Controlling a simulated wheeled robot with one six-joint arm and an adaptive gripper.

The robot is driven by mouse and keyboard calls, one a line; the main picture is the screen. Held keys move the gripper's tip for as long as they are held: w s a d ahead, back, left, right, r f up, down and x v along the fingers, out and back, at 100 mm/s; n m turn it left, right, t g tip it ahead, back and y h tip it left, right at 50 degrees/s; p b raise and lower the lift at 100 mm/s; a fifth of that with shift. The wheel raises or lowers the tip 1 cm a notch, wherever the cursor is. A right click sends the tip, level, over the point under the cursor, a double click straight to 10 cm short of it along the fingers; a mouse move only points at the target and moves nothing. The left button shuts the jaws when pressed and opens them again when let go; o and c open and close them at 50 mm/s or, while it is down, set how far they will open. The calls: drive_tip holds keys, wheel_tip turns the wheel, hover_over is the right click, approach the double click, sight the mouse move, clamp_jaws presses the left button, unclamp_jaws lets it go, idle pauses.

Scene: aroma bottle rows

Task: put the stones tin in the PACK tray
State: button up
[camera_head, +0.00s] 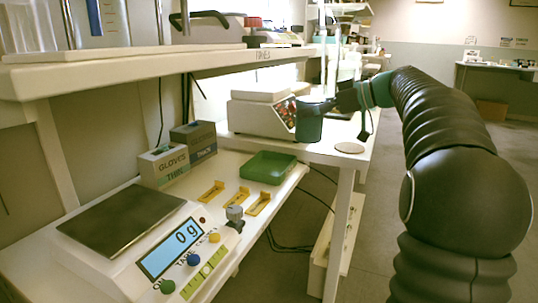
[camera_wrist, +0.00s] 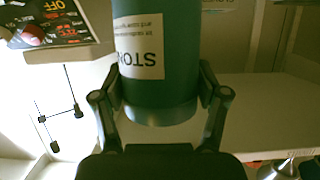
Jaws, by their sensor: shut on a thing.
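The stones tin (camera_wrist: 155,65) is a dark green cylinder with a pale label that reads "STON…" in the wrist view. My gripper (camera_wrist: 160,100) is shut on it, one finger on each side. In the head view the tin (camera_head: 309,124) hangs in front of the white instrument on the back bench, apparently above the bench surface. A shallow green tray (camera_head: 268,168) stands empty on the near bench, below and left of the tin. I can read no PACK label on it.
Yellow holders (camera_head: 235,198) and a grey-topped knob (camera_head: 235,214) are near the tray. A scale (camera_head: 150,235) reading 0 g is at front left. Glove boxes (camera_head: 165,165) stand behind. A shelf (camera_head: 130,72) overhangs the bench. A round disc (camera_head: 350,148) lies on the back bench.

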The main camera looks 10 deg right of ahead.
drive_tip(key=shift+w+a+f+b, duration=0.2)
drive_tip(key=shift+w+a+f, duration=0.85)
drive_tip(key=shift+a+f, duration=0.55)
drive_tip(key=shift+w+a+f+b, duration=0.15)
drive_tip(key=shift+w+a+f, duration=1.05)
drive_tip(key=shift+f, duration=0.65)
drive_tip(key=shift+w+a+f+b, duration=0.2)
drive_tip(key=shift+w+a+f, duration=0.7)
drive_tip(key=shift+a+f, duration=0.8)
drive_tip(key=shift+f, duration=0.2)
drive_tip(key=o, duration=1.8)
